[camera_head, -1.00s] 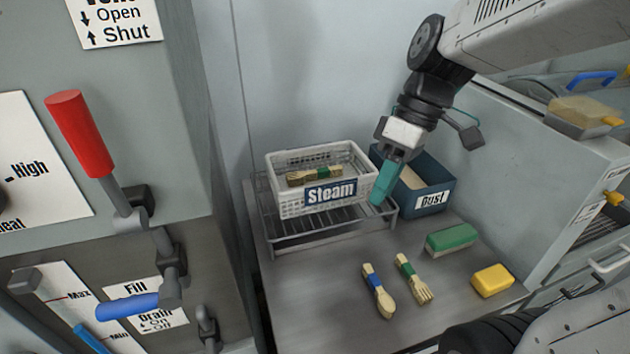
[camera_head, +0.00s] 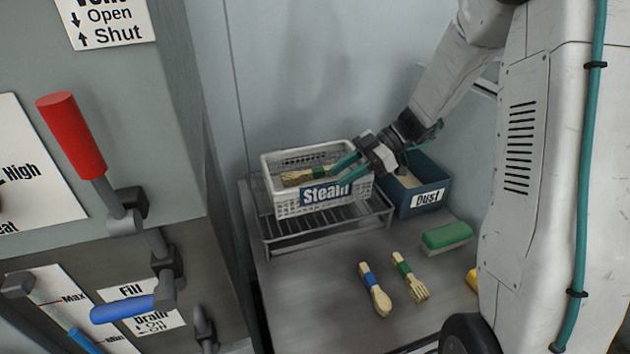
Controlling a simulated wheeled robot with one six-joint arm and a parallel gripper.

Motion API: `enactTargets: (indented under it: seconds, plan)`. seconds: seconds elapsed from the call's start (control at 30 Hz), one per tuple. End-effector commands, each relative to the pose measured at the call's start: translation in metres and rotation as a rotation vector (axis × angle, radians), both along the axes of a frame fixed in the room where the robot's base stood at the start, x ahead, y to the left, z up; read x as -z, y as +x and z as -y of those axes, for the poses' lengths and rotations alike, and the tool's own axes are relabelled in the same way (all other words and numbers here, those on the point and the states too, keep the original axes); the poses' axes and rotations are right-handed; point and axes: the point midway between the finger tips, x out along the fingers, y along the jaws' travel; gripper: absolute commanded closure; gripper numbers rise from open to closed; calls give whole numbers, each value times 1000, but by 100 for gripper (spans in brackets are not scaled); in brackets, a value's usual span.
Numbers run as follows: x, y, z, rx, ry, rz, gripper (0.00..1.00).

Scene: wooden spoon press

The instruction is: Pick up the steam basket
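The white steam basket (camera_head: 289,203), with a blue "Steam" label on its front wall, stands upright on a wire rack (camera_head: 311,232) on the metal counter. A wooden utensil with a green band (camera_head: 304,177) lies in it. My gripper (camera_head: 339,174) is at the basket's right front part, with its two teal fingers apart and pointing left. The fingers overlap the rim and the right end of the label in the picture. I cannot tell whether they touch the basket. The basket's right front corner is partly hidden behind my gripper.
A blue "Dust" bin (camera_head: 432,188) stands right of the rack. A blue-banded spoon (camera_head: 374,289), a green-banded fork (camera_head: 410,277), a green block (camera_head: 447,236) and a partly hidden yellow block (camera_head: 472,279) lie on the counter. A machine with a red lever (camera_head: 72,135) stands left.

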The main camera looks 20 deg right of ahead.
Motion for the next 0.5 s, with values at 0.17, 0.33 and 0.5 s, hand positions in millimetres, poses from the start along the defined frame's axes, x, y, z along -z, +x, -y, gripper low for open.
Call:
enactTargets:
  seconds: [0.17,0.33,0.5]
  plan:
    - [8,0,-19,-3,0,-3,67]
    - [18,1,-42,-3,0,-4,67]
    - [21,1,-46,-1,-1,-2,67]
